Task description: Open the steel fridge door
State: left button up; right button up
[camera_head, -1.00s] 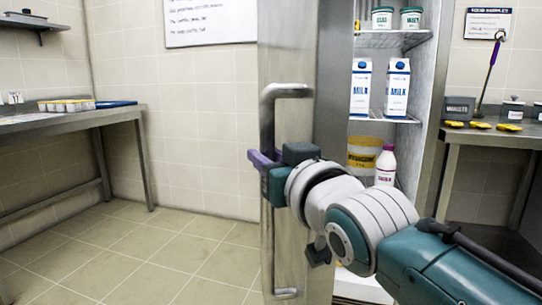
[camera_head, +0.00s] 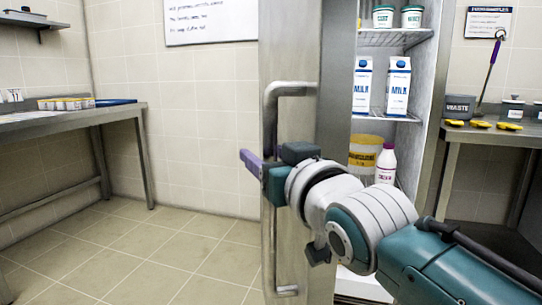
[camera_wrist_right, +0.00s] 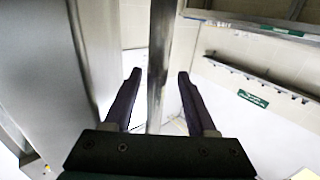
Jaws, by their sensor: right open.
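The steel fridge door (camera_head: 297,130) stands swung open, seen at a steep angle in the head view. Its long vertical bar handle (camera_head: 270,108) is on the side facing left. My right gripper (camera_head: 256,162) is at the handle's middle height, with its purple fingers pointing left. In the right wrist view the handle bar (camera_wrist_right: 161,50) runs between the two spread fingers (camera_wrist_right: 158,78), with a gap on each side. The right gripper is open and holds nothing. Its far finger is partly hidden in the head view. My left gripper is not in view.
The fridge interior shows milk cartons (camera_head: 397,88), a yellow tub (camera_head: 365,153) and a white bottle (camera_head: 386,165) on shelves. A steel table (camera_head: 120,115) stands at the left and another counter (camera_head: 515,133) at the right. The tiled floor (camera_head: 150,255) left of the door is clear.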

jog(key=shift+s+d+r+p, duration=0.15)
jog(key=shift+s+d+p, duration=0.1)
jog(key=shift+s+p, duration=0.2)
jog(key=p+v, duration=0.3)
jog(key=v, duration=0.6)
jog(key=shift+c, duration=0.2)
